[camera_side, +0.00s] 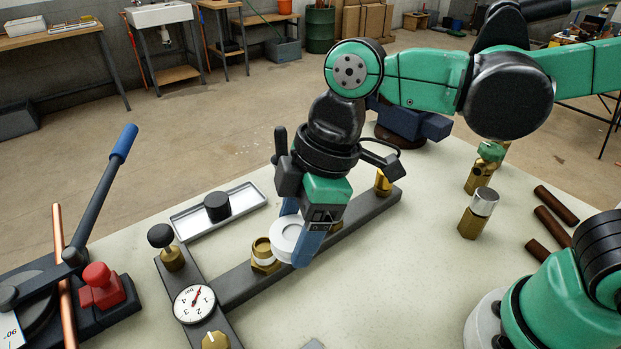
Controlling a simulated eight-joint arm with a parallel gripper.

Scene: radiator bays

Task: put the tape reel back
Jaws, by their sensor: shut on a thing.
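The white tape reel (283,240) is held on its side between the blue fingers of my gripper (297,236). My gripper points down over the grey bar (240,284) and is shut on the reel. The fingers hide part of the reel.
A dial gauge (194,304) and a black-knobbed valve (166,246) stand left of the bar. A bender with a blue-gripped lever (123,145) and a red block (100,287) are farther left. A brass fitting (478,214) and brown rods (553,227) lie right.

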